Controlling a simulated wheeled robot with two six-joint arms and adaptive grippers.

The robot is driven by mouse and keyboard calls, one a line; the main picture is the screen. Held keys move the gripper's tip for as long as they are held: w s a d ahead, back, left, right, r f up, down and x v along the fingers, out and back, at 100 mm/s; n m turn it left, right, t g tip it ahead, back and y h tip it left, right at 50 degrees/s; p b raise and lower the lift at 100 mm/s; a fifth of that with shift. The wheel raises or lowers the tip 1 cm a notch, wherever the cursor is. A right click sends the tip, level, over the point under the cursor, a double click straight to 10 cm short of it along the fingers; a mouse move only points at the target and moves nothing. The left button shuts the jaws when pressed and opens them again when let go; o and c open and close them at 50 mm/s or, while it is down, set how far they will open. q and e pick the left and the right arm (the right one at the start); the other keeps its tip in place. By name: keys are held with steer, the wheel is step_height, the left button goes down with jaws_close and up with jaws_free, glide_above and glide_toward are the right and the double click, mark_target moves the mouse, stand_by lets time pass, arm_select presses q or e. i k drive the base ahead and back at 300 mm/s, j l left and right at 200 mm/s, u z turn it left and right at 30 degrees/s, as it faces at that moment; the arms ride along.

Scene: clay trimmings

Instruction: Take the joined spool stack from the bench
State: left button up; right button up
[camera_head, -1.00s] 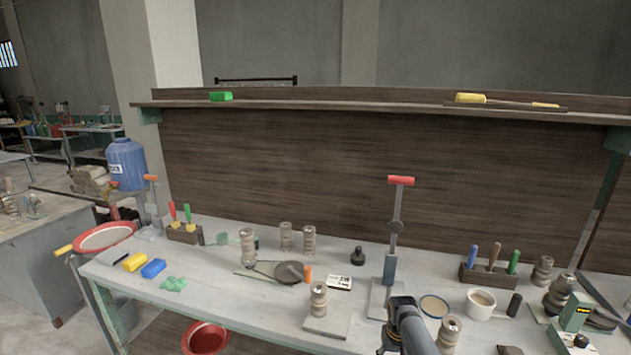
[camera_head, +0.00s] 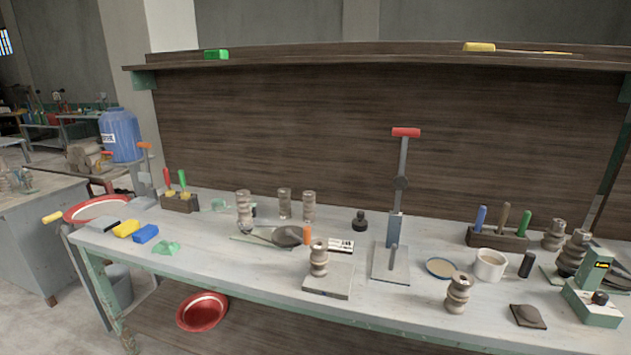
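Several brown-grey clay spool stacks stand upright on the bench (camera_head: 215,262). One spool stack (camera_head: 319,258) stands on a small square board (camera_head: 328,287) at the front middle. Another spool stack (camera_head: 458,293) stands at the front right, directly on the bench top. Three more stand towards the back left: a banded one (camera_head: 244,210) and two beside each other (camera_head: 284,204) (camera_head: 309,206). Others stand at the right, one at the back (camera_head: 555,234) and one nearer the green device (camera_head: 574,251). I cannot tell which is the joined one. Neither gripper is in view.
A red-handled press (camera_head: 397,230) stands upright mid-bench. A white mug (camera_head: 490,265), a dish (camera_head: 440,268), a tool block (camera_head: 497,237) and a green device (camera_head: 594,290) crowd the right. The front left holds sponges (camera_head: 146,233) and a green lump (camera_head: 166,247). A shelf (camera_head: 350,62) overhangs the back.

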mark_target(455, 306)
steer(key=i+l, duration=0.1)
steer(key=l, duration=0.3)
steer(key=i+l, duration=0.1)
steer(key=l, duration=0.3)
steer(key=i+l, duration=0.15)
steer(key=l, duration=0.25)
steer(key=i+l, duration=0.1)
steer(key=l, duration=0.3)
steer(key=i+l+u, duration=0.1)
steer(key=l, duration=0.3)
